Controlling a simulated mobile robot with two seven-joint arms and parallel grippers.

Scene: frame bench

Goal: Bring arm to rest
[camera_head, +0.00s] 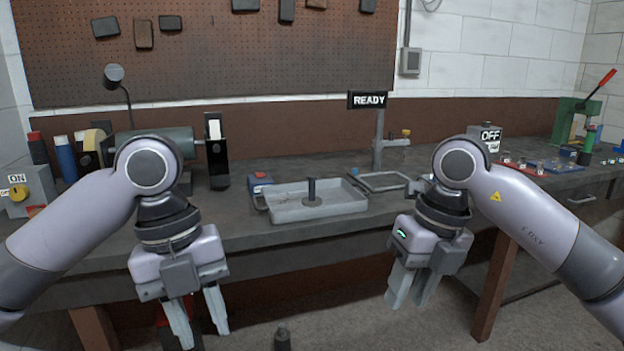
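My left gripper (199,318) hangs in front of the bench at the left, fingers pointing down and apart, with nothing between them. My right gripper (409,289) hangs in front of the bench right of the middle, fingers pointing down. Its fingers look slightly apart and I see nothing held between them. Both arms are bent at the elbow and both grippers are clear of the bench top (275,226).
A grey metal tray (318,207) with a dark upright peg stands mid-bench. Behind it is a stand with a READY sign (367,100). An ON switch box (18,195) is at the left, an OFF box (488,135) at the right. A green lever press (575,118) stands far right.

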